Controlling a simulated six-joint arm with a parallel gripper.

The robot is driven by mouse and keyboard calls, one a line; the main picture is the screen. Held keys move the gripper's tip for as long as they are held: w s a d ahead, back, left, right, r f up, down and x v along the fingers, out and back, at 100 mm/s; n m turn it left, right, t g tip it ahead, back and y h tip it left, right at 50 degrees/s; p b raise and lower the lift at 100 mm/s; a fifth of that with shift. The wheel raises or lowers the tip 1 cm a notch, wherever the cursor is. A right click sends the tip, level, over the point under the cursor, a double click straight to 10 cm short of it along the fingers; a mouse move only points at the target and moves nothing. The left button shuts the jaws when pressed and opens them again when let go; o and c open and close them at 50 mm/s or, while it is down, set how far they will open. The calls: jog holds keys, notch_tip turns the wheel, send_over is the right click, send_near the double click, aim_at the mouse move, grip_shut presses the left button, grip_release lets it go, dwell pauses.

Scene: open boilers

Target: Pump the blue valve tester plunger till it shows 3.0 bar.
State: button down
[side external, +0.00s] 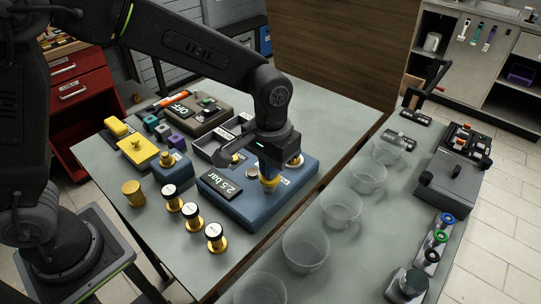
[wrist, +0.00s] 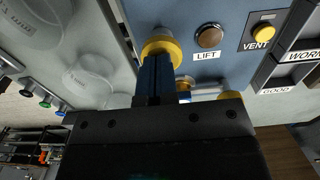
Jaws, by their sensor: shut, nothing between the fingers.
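The blue valve tester (side external: 238,208) sits on the grey table, and its display (side external: 221,186) reads 2.5 bar. Its yellow plunger knob (side external: 270,183) is directly below my gripper (side external: 268,170). In the wrist view the knob (wrist: 160,46) shows just past the shut blue fingertips (wrist: 155,62), which seem to touch its top. My gripper holds nothing. A LIFT label and a round brown lamp or button (wrist: 209,37) are on the tester's face. The yellow VENT button (wrist: 263,33) is beside them. The plunger's shaft is hidden.
Several brass valves (side external: 193,217) stand left of the tester. A grey tray (side external: 208,150) and a box with an OFF display (side external: 200,112) lie behind it. Clear bowls (side external: 306,246) line the right-hand bench, across a gap between the tables.

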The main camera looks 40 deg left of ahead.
jog(key=shift+s+f, duration=0.1)
jog(key=shift+f, duration=0.15)
notch_tip(320, 180, up, 14)
jog(key=shift+r, duration=0.25)
jog(key=shift+r, duration=0.1)
dwell(1.6)
notch_tip(320, 180, up, 2)
jog(key=shift+r, duration=0.15)
notch_tip(320, 180, down, 14)
jog(key=shift+f, duration=0.1)
dwell(0.6)
